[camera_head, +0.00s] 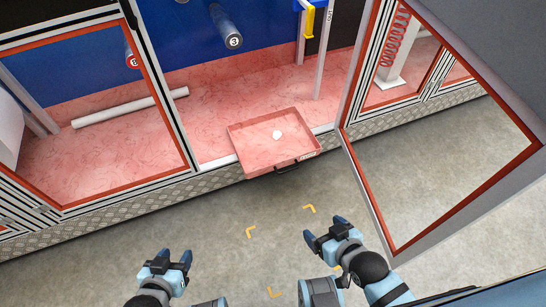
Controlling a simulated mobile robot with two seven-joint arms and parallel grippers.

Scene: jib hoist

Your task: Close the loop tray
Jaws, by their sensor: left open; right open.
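The loop tray (247,150) is a shallow pink drawer with a dark handle (289,168) on its front face. It sticks out past the front edge of the pink platform, in the opening between the framed panels. A small white object (277,135) lies in it. My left gripper (174,259) is open and empty, low in the picture, left of the tray and apart from it. My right gripper (324,229) is open and empty, below and right of the tray, apart from its handle.
A framed door (377,210) with a red inner edge stands swung open at the right, over the floor. A framed panel (165,118) is at the left. A white tube (130,107) lies on the platform. Bare floor (215,215) with yellow corner marks lies before the tray.

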